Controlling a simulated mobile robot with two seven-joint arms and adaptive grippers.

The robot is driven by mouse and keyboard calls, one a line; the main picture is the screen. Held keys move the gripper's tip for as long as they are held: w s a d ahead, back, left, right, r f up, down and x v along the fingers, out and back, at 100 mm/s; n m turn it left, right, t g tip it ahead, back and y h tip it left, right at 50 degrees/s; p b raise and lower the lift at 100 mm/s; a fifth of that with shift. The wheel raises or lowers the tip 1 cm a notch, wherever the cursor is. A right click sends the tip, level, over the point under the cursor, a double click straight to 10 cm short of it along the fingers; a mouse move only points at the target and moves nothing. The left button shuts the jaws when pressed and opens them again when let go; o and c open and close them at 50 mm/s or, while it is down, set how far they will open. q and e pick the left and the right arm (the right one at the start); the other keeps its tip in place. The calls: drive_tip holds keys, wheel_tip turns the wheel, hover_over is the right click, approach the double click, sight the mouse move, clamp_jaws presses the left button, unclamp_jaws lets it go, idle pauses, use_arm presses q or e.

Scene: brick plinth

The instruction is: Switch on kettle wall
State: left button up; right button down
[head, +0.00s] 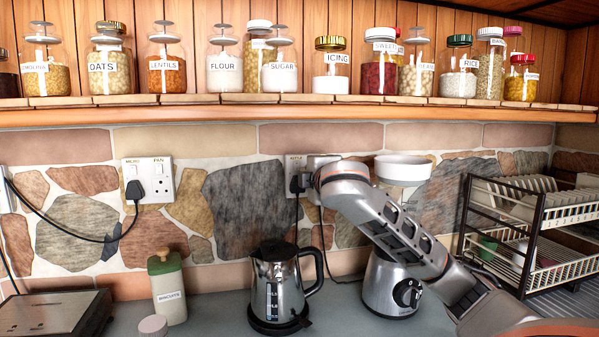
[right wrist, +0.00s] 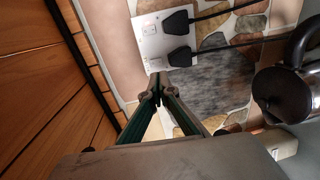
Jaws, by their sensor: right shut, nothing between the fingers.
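The kettle's wall socket (head: 294,163) is a white plate on the stone wall, with a small dark label above a black plug. My right forearm and wrist cover its right part in the head view. In the right wrist view the white socket plate (right wrist: 160,38) holds two black plugs with cables. My right gripper (right wrist: 157,92) is shut and empty, its fingertips at the plate's near edge; I cannot tell if they touch it. The switch's position is too small to tell. A steel kettle (head: 279,288) stands on the counter below, also at the right wrist view's right edge (right wrist: 284,92). My left gripper is not in view.
A second double socket (head: 150,181) with a plug is further left. A blender base (head: 391,284) stands right of the kettle, behind my arm. A shelf (head: 300,115) of jars runs above; a dish rack (head: 530,235) is at right.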

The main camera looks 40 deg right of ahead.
sight(297, 169)
drive_tip(key=x, duration=0.8)
drive_tip(key=shift+w+d, duration=0.15)
drive_tip(key=shift+w, duration=0.05)
drive_tip(key=shift+f, duration=0.1)
